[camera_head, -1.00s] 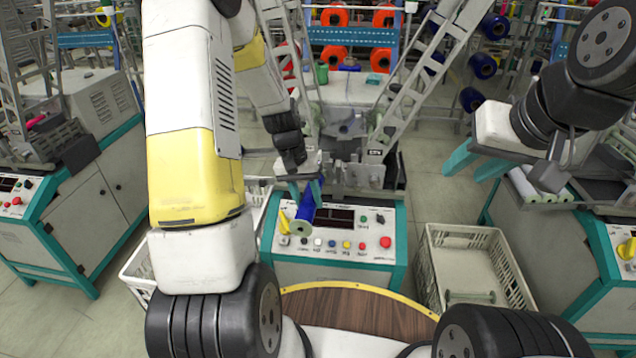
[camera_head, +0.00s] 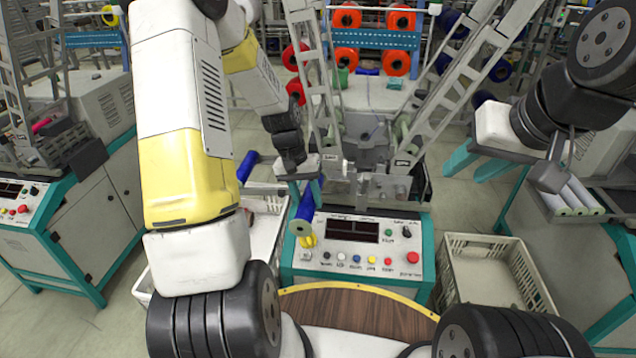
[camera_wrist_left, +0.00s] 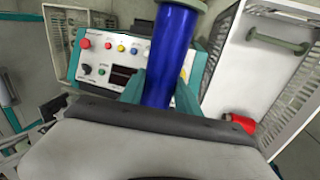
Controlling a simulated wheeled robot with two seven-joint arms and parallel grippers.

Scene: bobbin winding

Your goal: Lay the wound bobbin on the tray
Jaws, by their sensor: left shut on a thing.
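My left gripper (camera_head: 306,188) is shut on the blue wound bobbin (camera_head: 304,208). It holds the bobbin tilted, above the left front edge of the machine's control panel. In the left wrist view the blue bobbin (camera_wrist_left: 172,60) sits between the teal fingers (camera_wrist_left: 160,95). A white slatted tray (camera_head: 283,188) stands left of the machine, mostly hidden by my left arm. The left wrist view shows this tray (camera_wrist_left: 243,75) with a grey-green empty spool and a red spool in it. My right gripper (camera_head: 461,173) is open and empty at the right.
A second white crate (camera_head: 478,240) stands right of the machine. Another blue spool (camera_head: 248,166) shows left of my left gripper. A round wooden surface (camera_head: 350,312) lies in front.

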